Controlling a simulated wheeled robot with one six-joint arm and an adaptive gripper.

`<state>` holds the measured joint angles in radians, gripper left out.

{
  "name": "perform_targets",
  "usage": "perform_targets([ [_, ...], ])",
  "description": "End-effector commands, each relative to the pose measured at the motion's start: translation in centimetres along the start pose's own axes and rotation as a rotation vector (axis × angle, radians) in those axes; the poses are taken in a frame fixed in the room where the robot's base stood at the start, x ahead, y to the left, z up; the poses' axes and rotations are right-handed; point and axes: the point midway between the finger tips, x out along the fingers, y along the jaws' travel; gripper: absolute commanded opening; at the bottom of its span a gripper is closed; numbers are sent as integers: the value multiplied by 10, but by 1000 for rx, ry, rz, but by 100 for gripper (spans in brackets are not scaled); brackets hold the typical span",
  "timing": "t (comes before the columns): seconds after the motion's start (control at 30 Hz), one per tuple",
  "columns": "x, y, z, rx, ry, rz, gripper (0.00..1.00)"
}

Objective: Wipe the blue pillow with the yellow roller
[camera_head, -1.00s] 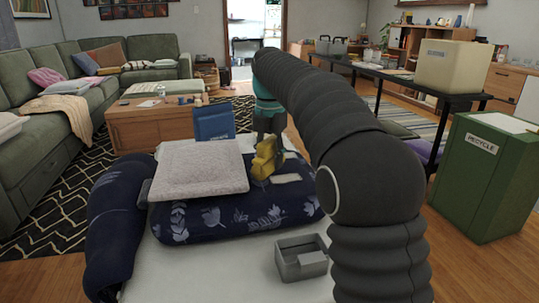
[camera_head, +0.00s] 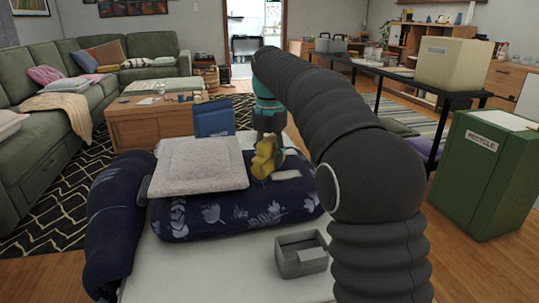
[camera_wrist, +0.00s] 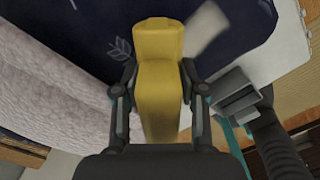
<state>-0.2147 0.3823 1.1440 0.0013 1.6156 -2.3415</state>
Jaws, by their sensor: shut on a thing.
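The blue pillow (camera_head: 235,212) is dark navy with pale leaf prints and lies flat on a white surface. It also fills much of the upper wrist view (camera_wrist: 85,35). My gripper (camera_head: 267,150) is over the pillow's right part. In the wrist view my gripper (camera_wrist: 158,78) is shut on the yellow roller (camera_wrist: 160,95), one finger on each side. The roller (camera_head: 263,160) is upright in the head view, its lower end at the pillow's top. I cannot tell whether it touches the pillow. A pale patch (camera_head: 288,176) lies on the pillow beside the roller.
A light grey cushion (camera_head: 200,165) lies on the pillow's left part. A blue upright item (camera_head: 213,120) stands behind. A grey open box (camera_head: 300,260) stands in front at the right. A navy rolled item (camera_head: 113,220) lies at the left. A green recycle bin (camera_head: 485,180) is far right.

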Motion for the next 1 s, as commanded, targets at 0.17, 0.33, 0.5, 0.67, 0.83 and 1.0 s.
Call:
perform_targets([
  [0.17,3,0,0,0,0,0,14],
  [0.33,6,0,0,0,-1,1,14],
  [0.5,9,0,0,0,-1,1,14],
  [0.67,12,0,0,0,-1,1,14],
  [0.83,13,0,0,0,-1,1,14],
  [1.0,12,-3,4,1,-1,1,14],
])
